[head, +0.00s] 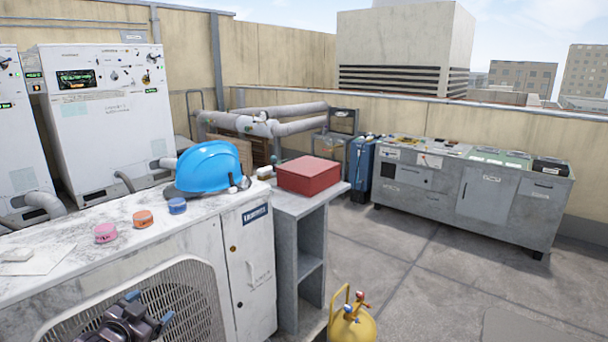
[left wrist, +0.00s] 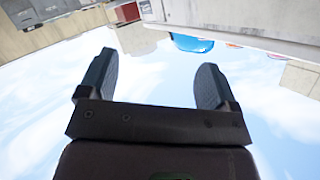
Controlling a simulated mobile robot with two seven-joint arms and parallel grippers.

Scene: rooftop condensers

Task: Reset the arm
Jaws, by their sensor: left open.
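My left gripper (head: 148,306) shows at the bottom left of the head view, in front of the condenser's fan grille (head: 150,300). In the left wrist view its two dark fingers (left wrist: 152,82) stand wide apart with only sky between them. It is open and empty. The wrist picture is upside down, with the blue hard hat (left wrist: 192,43) at its top edge. My right gripper is in neither view.
The marble-topped condenser (head: 70,238) carries the hard hat (head: 208,167), a pink roll (head: 105,233), an orange roll (head: 143,218) and a blue roll (head: 177,206). A red box (head: 309,174) sits on a grey stand. A yellow cylinder (head: 352,326) stands on the floor.

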